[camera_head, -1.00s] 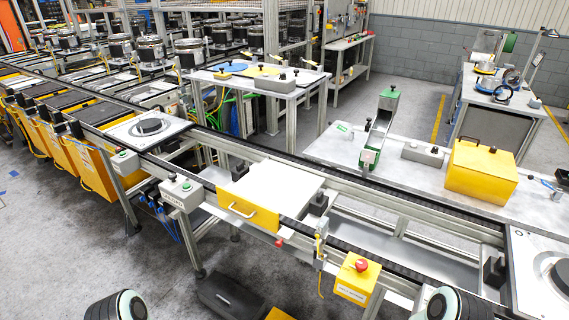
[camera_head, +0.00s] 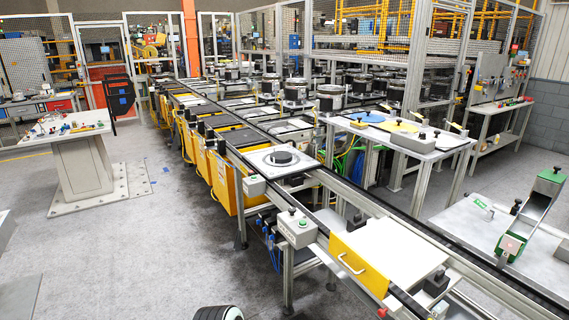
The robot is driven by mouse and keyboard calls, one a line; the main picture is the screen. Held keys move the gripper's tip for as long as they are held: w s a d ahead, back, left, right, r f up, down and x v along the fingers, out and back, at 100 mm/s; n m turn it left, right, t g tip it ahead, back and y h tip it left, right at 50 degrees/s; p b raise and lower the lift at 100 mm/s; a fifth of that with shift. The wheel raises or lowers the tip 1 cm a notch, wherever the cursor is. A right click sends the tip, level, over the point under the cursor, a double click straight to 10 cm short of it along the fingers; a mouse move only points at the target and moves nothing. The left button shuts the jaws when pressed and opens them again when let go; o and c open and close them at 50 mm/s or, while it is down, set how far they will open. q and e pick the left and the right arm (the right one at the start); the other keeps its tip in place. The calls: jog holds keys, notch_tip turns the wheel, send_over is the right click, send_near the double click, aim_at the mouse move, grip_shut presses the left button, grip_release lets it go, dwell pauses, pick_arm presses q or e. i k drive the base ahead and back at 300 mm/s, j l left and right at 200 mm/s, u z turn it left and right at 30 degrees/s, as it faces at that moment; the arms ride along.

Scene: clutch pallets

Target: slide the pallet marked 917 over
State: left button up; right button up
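A light square pallet (camera_head: 262,163) carrying a black round disc (camera_head: 279,157) sits on the conveyor rails in the middle of the view. No number can be read on it, so I cannot tell whether it is 917. A plain white plate (camera_head: 400,240) with a yellow, handled front (camera_head: 358,261) lies further along the line, at lower right. Only a rounded dark and white part of my own arm shows at the bottom edge. Neither gripper is in view.
Twin dark rails (camera_head: 345,192) run from the back left to the lower right. A grey button box (camera_head: 296,228) stands beside them. A pedestal table (camera_head: 77,142) with small parts is at left. The grey floor (camera_head: 125,235) between is clear.

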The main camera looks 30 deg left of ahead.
aim_at(274, 165)
jog(key=i+j+z, duration=0.1)
jog(key=j, duration=0.35)
jog(key=i+j+z, duration=0.1)
jog(key=j, duration=0.35)
jog(key=i+j+z, duration=0.1)
jog(key=j, duration=0.4)
jog(key=i+j+z, duration=0.1)
jog(key=j, duration=0.35)
jog(key=i+j+z, duration=0.15)
jog(key=j+z, duration=0.2)
jog(key=j, duration=0.7)
jog(key=j+z, duration=0.35)
jog(key=j, duration=0.75)
jog(key=j+z, duration=0.35)
jog(key=j, duration=0.75)
jog(key=j+z, duration=0.1)
jog(key=j, duration=0.35)
jog(key=k+j+z, duration=0.15)
jog(key=j, duration=0.25)
jog(key=j+z, duration=0.1)
jog(key=j, duration=0.35)
jog(key=k+j+z, duration=0.15)
jog(key=j, duration=0.25)
jog(key=k+j+z, duration=0.1)
jog(key=j, duration=0.3)
